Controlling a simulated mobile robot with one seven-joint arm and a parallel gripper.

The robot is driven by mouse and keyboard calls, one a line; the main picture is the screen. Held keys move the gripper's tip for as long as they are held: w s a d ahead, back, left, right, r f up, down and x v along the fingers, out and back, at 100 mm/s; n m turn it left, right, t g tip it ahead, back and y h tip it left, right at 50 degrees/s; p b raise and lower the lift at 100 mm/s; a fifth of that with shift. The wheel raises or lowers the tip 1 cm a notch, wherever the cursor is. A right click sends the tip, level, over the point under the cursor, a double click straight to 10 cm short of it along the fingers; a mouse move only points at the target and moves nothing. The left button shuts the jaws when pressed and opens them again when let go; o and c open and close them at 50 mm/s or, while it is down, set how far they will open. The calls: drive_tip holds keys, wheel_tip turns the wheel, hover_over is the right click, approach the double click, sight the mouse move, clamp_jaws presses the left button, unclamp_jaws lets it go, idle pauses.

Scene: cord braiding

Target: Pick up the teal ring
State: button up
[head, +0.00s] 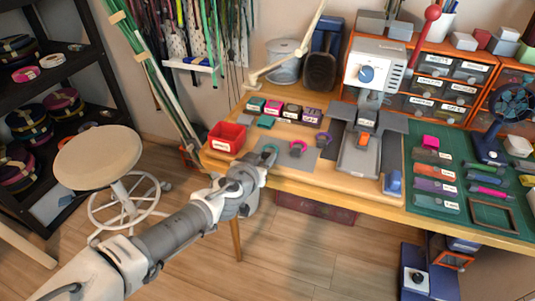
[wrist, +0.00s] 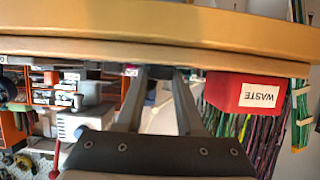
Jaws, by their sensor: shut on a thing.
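The teal ring (head: 271,148) shows as a small teal arc at the left end of the grey mat on the wooden bench. My gripper (head: 266,159) reaches in from the lower left at the bench's front edge, and its tips meet the ring. The gripper is shut on the teal ring; its own wrist hides part of the ring. In the wrist view, which is upside down, my two fingers (wrist: 163,72) run up to the bench edge. The ring cannot be made out there.
A red waste bin (head: 227,137) stands left of the ring. A purple ring (head: 297,147) and a magenta ring (head: 325,139) lie to the right on the grey mat (head: 305,160). Labelled blocks (head: 290,111) line up behind. A grey-white machine (head: 374,70) stands farther right.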

clamp_jaws()
drive_tip(key=shift+r, duration=0.1)
wheel_tip(320, 180, up, 5)
drive_tip(key=shift+f+p, duration=0.2)
drive_tip(key=shift+p, duration=1.05)
drive_tip(key=d+r+p, duration=0.3)
drive_tip(key=d+r, duration=0.3)
drive_tip(key=d, duration=0.5)
drive_tip(key=shift+s+d, duration=0.15)
drive_tip(key=shift+d, duration=0.2)
drive_tip(key=shift+r, duration=0.1)
